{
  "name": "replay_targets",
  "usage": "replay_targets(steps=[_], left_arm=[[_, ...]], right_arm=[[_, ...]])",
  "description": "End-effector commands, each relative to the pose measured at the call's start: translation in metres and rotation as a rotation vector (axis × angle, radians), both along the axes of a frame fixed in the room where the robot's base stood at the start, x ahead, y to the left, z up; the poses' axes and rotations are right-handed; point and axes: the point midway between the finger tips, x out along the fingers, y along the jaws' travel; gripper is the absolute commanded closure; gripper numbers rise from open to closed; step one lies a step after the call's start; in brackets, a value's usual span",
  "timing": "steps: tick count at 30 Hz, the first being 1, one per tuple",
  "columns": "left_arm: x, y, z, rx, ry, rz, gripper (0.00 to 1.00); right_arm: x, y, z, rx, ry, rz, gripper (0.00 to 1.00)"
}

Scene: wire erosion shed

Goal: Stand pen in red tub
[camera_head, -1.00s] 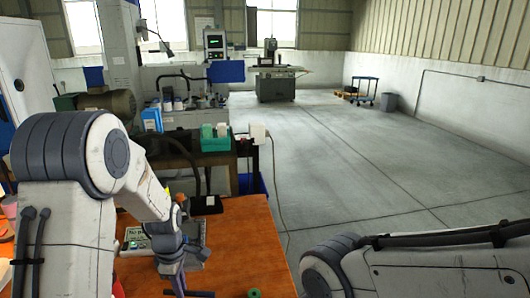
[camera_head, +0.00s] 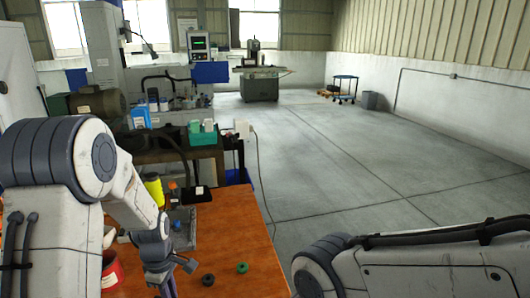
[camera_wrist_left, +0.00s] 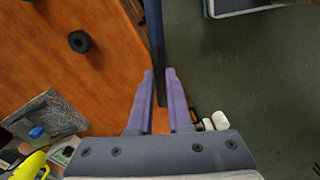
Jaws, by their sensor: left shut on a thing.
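The red tub (camera_head: 112,275) stands on the orange table at the lower left of the head view, partly hidden by my left arm. My left gripper (camera_wrist_left: 161,75) is shut on a long dark blue pen (camera_wrist_left: 154,35) in the left wrist view. The pen runs between the two purple fingers and past their tips. In the head view my left gripper (camera_head: 166,287) is at the bottom edge, right of the tub, and the pen cannot be made out there. Only a link of my right arm shows; its gripper is out of view.
A black ring (camera_head: 208,280) and a green ring (camera_head: 242,267) lie on the orange table (camera_head: 225,225). A grey tray (camera_head: 184,238), a yellow object (camera_head: 153,188) and a black box (camera_head: 196,194) are farther back. Open floor lies to the right.

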Motion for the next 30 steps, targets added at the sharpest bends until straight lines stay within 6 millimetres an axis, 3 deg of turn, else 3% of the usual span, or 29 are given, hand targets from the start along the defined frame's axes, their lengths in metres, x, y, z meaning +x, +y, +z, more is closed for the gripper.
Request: replay_targets(steps=[11, 24, 30], left_arm=[[-0.007, -0.014, -0.021, -0.002, 0.002, -0.413, 1.0], [-0.024, -0.05, -0.062, -0.004, 0.003, -1.28, 1.0], [-0.027, -0.054, -0.068, -0.003, 0.0, -1.425, 1.0]], right_arm=[[0.0, 0.0, 0.0, 0.001, -0.001, 0.0, 0.5], [0.0, 0.0, 0.0, 0.001, -0.001, 0.0, 0.5], [0.0, 0.0, 0.0, 0.001, -0.001, 0.0, 0.5]])
